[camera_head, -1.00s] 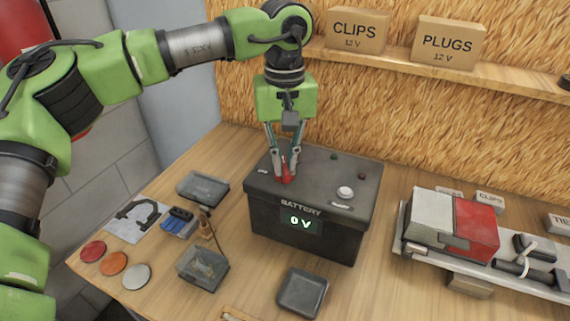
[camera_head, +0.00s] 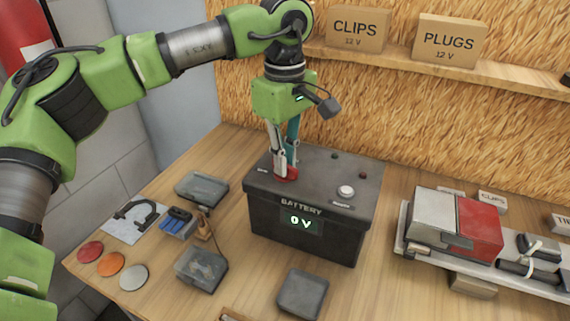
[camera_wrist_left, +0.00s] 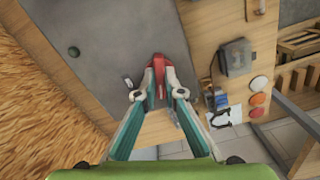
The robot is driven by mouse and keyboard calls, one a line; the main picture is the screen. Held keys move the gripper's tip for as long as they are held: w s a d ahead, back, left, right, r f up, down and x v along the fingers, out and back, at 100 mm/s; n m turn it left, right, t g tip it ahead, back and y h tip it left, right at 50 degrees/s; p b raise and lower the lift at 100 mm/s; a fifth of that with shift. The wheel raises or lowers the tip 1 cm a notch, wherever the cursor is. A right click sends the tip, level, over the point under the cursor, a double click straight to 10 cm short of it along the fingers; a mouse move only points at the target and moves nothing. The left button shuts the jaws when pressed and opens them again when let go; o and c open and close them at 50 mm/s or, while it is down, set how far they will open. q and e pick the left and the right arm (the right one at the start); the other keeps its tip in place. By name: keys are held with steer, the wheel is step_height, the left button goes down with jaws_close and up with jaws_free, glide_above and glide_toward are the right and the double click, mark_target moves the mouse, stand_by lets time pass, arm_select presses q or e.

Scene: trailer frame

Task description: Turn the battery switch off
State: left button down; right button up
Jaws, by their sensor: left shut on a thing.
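The black battery box (camera_head: 330,235) stands on the wooden bench, and its front display (camera_head: 300,221) reads "0 V". The red switch handle (camera_head: 287,175) is on the left part of its top. My left gripper (camera_head: 285,168) points down at the box and is shut on the red switch. In the left wrist view the fingertips (camera_wrist_left: 158,88) close around the red switch (camera_wrist_left: 157,66), hiding part of it. A white round button (camera_head: 346,191) sits on the right of the box top. My right gripper is in neither view.
Small trays (camera_head: 201,268) and coloured discs (camera_head: 109,264) lie left of the box. A dark square tray (camera_head: 302,293) is in front. A lamp-like red and white unit (camera_head: 455,222) is at right. A shelf with cartons (camera_head: 446,40) runs behind.

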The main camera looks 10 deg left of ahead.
arm_select(q)
steer(key=shift+n, duration=0.6)
steer(key=n, duration=0.3)
steer(key=c, duration=2)
jaws_free()
steer(key=shift+c, duration=0.2)
steer(key=shift+r+p, duration=2.2)
steer(key=shift+r, duration=0.8)
